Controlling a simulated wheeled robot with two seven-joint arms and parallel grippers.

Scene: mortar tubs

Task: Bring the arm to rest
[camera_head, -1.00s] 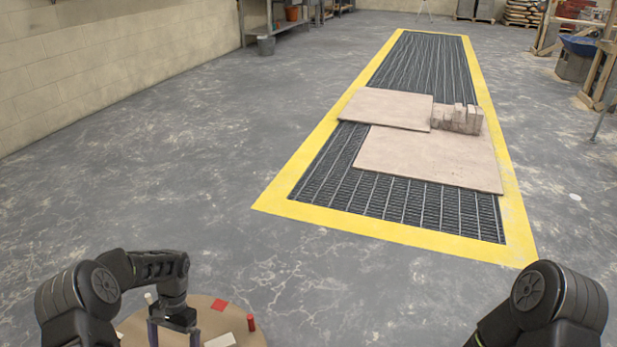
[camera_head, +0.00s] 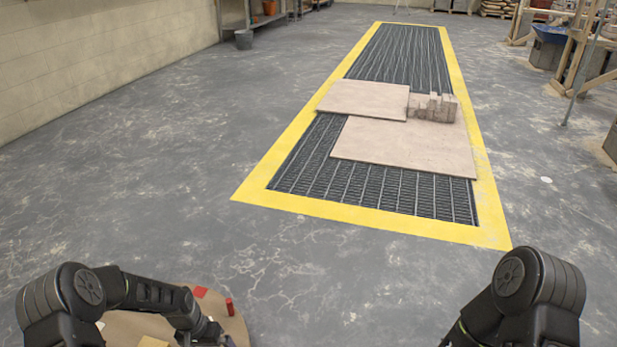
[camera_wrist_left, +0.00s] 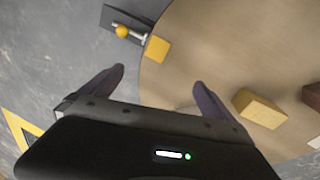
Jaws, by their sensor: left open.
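My left gripper (camera_wrist_left: 159,77) is open and empty in the left wrist view, its two dark fingers apart above the edge of the round table (camera_wrist_left: 215,45). In the head view my left arm reaches in from the lower left and bends down over the table, with its hand partly cut off by the bottom edge. My right arm shows at the lower right, but its gripper is out of view.
On the table are a red square (camera_head: 200,292), a red cylinder (camera_head: 229,306), a yellow square (camera_wrist_left: 157,48) and a yellow block (camera_wrist_left: 258,108). Pale boards (camera_head: 410,145) lie on the yellow-bordered floor grating ahead. Grey floor is clear between.

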